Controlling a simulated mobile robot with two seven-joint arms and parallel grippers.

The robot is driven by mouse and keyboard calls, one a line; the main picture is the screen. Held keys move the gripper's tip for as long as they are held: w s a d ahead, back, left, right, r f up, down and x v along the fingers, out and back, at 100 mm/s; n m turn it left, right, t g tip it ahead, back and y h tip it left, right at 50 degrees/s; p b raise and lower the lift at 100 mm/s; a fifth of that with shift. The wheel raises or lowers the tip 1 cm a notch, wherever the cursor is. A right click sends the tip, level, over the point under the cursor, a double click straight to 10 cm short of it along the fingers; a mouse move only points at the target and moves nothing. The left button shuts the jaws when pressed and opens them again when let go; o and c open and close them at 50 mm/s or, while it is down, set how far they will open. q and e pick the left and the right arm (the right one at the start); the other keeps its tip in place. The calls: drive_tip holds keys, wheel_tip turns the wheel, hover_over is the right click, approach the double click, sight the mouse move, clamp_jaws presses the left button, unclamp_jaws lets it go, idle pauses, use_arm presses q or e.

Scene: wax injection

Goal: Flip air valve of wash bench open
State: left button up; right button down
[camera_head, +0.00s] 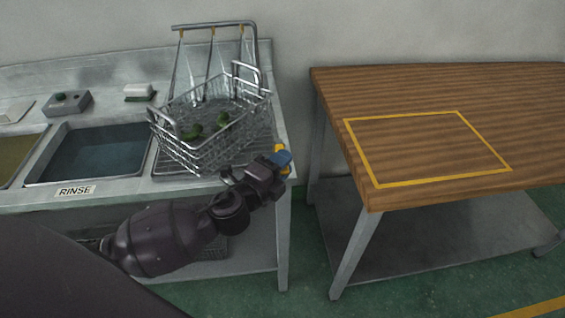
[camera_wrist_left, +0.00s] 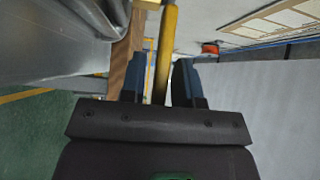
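The yellow air valve lever (camera_head: 279,149) is at the right end of the wash bench (camera_head: 140,188), partly hidden by my left gripper (camera_head: 283,160). In the left wrist view the lever (camera_wrist_left: 166,45) is a long yellow bar running between the two blue fingers of my left gripper (camera_wrist_left: 161,80). The fingers are apart, with a gap left of the bar; the bar lies close to the right finger. Whether it touches that finger I cannot tell. The valve body is hidden. My right gripper is not in view.
A wire basket (camera_head: 190,150) with green pieces stands on the bench beside my left gripper, under a metal pipe frame (camera_head: 214,26). The rinse basin (camera_head: 95,150) is left of it. A wooden table (camera_head: 420,90) stands to the right, across a floor gap.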

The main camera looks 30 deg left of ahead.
use_arm(q)
drive_tip(key=shift+o, duration=0.5)
drive_tip(key=shift+s+a, duration=0.15)
drive_tip(key=shift+s, duration=0.4)
drive_tip(key=s+a, duration=0.2)
drive_tip(key=s, duration=0.7)
drive_tip(key=shift+s, duration=0.25)
